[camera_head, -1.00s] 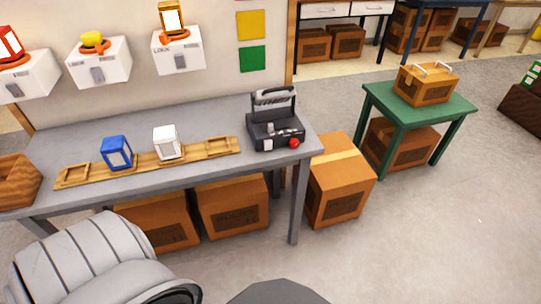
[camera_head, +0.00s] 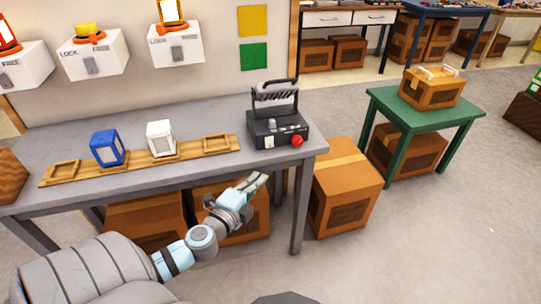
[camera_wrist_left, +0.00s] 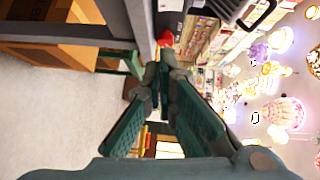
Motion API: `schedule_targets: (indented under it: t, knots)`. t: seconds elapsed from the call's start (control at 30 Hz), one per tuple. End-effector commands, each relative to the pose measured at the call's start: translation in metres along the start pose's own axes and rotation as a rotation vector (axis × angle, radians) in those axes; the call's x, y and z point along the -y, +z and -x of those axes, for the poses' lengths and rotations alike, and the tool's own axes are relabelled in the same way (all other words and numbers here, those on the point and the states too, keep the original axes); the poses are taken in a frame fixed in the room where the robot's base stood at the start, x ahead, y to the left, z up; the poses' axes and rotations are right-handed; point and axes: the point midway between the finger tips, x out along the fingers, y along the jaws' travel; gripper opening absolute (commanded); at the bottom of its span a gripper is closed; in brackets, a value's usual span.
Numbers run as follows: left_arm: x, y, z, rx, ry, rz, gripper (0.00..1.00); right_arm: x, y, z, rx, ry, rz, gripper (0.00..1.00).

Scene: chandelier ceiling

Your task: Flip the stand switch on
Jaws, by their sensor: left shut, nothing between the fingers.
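A black control box (camera_head: 272,130) with a grey carry handle, a small grey lever and a red knob (camera_head: 297,140) stands at the right end of the grey table; I cannot tell which part is the stand switch. White wall boxes (camera_head: 92,55) with grey switches, some marked LOCK and FREE, hang behind the table. My left gripper (camera_head: 262,181) is shut and empty, in front of the table's front edge and below the control box, apart from it. In the left wrist view its fingertips (camera_wrist_left: 157,68) meet, with the red knob (camera_wrist_left: 166,38) beyond. My right gripper is not in view.
Cardboard boxes (camera_head: 343,190) lie under and beside the table. A green table (camera_head: 440,117) stands right, with open floor in front.

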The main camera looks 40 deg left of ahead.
Motion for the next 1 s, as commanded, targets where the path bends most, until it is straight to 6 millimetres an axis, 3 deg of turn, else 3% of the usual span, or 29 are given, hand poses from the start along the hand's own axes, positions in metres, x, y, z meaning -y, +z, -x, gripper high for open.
schedule_targets:
  t: [0.17, 0.57, 0.6, 0.8, 1.0]
  knots:
    - [0.001, 0.0, -0.018, 0.002, -0.001, 0.002, 0.0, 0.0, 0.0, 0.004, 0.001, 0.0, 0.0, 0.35]
    - [0.002, 0.0, -0.103, 0.002, -0.001, 0.005, 0.0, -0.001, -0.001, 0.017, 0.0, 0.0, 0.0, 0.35]
    - [-0.001, 0.007, -0.107, 0.002, 0.0, 0.0, 0.0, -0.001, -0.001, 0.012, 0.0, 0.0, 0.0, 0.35]
    - [-0.002, 0.025, -0.124, 0.001, 0.0, 0.002, 0.0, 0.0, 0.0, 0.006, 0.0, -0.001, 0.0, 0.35]
    - [-0.001, 0.029, -0.127, 0.001, 0.001, 0.002, 0.0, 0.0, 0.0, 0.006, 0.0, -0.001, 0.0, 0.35]
